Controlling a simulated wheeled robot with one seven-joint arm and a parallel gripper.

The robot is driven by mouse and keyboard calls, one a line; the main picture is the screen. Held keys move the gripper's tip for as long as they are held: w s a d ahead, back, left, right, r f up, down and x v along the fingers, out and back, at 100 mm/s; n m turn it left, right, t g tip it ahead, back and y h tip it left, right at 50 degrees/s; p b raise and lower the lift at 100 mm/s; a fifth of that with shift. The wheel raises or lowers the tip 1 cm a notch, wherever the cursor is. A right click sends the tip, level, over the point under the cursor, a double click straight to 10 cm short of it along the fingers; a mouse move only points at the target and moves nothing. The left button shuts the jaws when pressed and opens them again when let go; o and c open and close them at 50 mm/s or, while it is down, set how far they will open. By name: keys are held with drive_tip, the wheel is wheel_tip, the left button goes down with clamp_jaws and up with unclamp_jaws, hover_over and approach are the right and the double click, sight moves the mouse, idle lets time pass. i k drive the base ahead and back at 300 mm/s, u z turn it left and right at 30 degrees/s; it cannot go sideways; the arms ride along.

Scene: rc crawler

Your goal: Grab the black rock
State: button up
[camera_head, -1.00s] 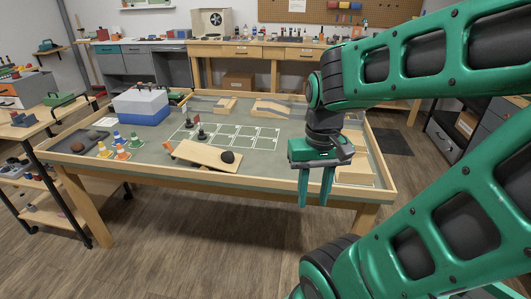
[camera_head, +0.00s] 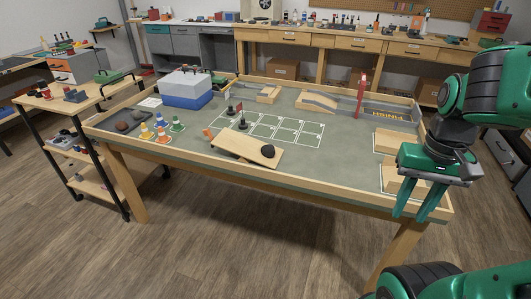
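The black rock (camera_head: 267,151) is a small dark round lump. It rests near the right end of a tilted light-wood ramp board (camera_head: 240,150) at the front of the table. My gripper (camera_head: 418,215) hangs at the table's front right corner, well to the right of the rock. Its two green fingers point down and stand apart with nothing visible between them. A dark tray (camera_head: 118,124) at the table's left end holds a dark grey and a brownish rock.
The raised-edge table (camera_head: 340,165) has a wooden rim (camera_head: 300,183). Small cones (camera_head: 162,134) and a blue-white box (camera_head: 186,88) stand at left. A red post (camera_head: 361,92) and wooden ramps are at the back; wooden blocks (camera_head: 396,142) lie at right. The mat between rock and gripper is clear.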

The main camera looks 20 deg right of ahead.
sight(267, 150)
drive_tip(key=z, duration=0.05)
drive_tip(key=i, duration=1)
drive_tip(key=u, duration=0.05)
